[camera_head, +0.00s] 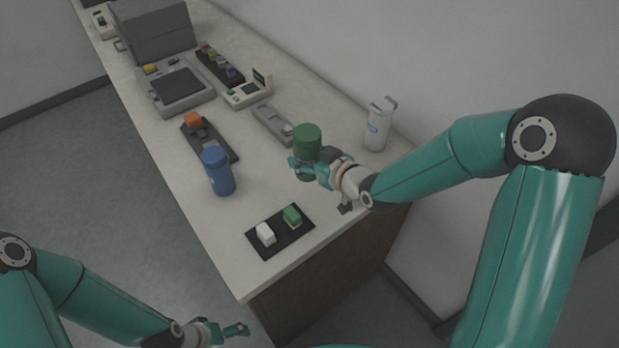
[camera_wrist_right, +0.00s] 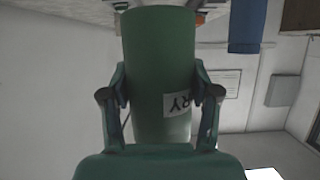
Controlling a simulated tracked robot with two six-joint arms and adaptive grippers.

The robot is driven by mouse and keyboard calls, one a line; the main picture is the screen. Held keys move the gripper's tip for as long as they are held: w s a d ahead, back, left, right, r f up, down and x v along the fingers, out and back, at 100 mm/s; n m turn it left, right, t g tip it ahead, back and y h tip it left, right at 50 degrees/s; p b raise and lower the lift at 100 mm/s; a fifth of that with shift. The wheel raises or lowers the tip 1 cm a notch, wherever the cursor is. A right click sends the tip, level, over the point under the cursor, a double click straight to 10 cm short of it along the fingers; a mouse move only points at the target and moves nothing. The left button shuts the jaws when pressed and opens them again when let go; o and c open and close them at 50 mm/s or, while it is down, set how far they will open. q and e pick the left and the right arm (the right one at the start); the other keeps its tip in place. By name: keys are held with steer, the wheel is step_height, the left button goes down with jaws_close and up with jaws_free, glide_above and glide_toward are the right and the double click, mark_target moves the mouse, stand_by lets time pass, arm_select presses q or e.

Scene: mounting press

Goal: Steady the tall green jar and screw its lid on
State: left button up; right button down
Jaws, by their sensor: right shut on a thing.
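The tall green jar (camera_head: 307,138) is upright near the right side of the counter in the head view. My right gripper (camera_head: 306,166) is shut around its lower part, with one finger on each side. In the right wrist view the jar (camera_wrist_right: 158,60) fills the middle, between the fingers, with a white label ending in "RY". I cannot tell whether its base touches the counter. A small green piece (camera_head: 292,215) sits on a black tray; I cannot tell whether it is the lid. My left gripper (camera_head: 238,329) is low, off the counter's front left, away from the jar.
The black tray (camera_head: 267,241) also holds a white piece (camera_head: 265,233). Grey devices (camera_head: 178,86) and a dark rack (camera_head: 220,66) fill the far counter.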

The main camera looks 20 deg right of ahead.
steer(key=shift+f, duration=2.3)
steer(key=shift+f+p, duration=0.45)
steer(key=shift+f, duration=1.45)
steer(key=shift+f, duration=0.15)
steer(key=shift+c, duration=1.3)
jaws_free()
